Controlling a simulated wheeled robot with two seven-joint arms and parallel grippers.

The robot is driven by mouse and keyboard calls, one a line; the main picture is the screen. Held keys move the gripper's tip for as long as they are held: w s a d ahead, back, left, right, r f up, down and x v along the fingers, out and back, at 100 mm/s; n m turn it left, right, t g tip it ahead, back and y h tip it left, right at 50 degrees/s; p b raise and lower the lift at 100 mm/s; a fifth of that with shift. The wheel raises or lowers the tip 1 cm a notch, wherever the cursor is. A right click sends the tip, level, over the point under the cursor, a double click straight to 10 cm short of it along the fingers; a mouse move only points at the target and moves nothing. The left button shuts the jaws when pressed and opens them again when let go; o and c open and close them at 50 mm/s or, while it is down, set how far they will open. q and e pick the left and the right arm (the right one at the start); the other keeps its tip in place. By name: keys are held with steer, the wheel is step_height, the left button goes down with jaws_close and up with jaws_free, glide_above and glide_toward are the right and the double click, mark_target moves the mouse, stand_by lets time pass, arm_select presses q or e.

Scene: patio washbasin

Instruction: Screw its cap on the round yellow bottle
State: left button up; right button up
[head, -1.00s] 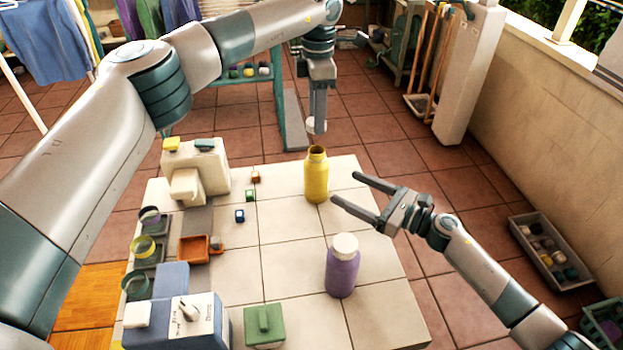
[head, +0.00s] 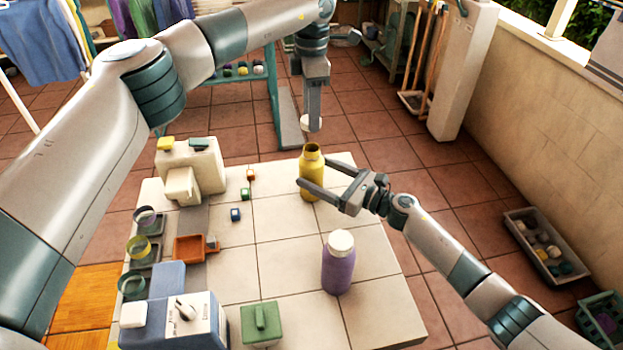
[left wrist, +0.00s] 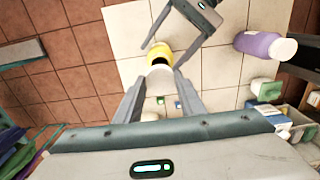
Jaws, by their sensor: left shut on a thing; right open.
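The round yellow bottle (head: 312,160) stands upright and open-mouthed near the back edge of the tiled table. My left gripper (head: 312,124) is above it, shut on a small white cap (head: 311,122), which hangs apart from the bottle's mouth. In the left wrist view the cap (left wrist: 160,72) is between my left fingers, with the yellow bottle (left wrist: 158,50) just beyond. My right gripper (head: 312,171) is open at the bottle from the right; its near finger crosses in front of the bottle and its far fingertip is at the bottle's right side. Contact cannot be told.
A purple bottle (head: 338,268) with a white cap stands nearer the front. A cream dispenser (head: 190,170), an orange tray (head: 190,248), small cubes, round rings, a blue-grey box (head: 178,322) and a green block (head: 261,322) are to the left. The middle tiles are clear.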

steer(key=shift+x, duration=1.5)
steer(key=shift+c, duration=0.6)
steer(key=c, duration=1.5)
arm_select(q)
steer(key=shift+f, duration=2.45)
arm_select(e)
steer(key=shift+o, duration=0.2)
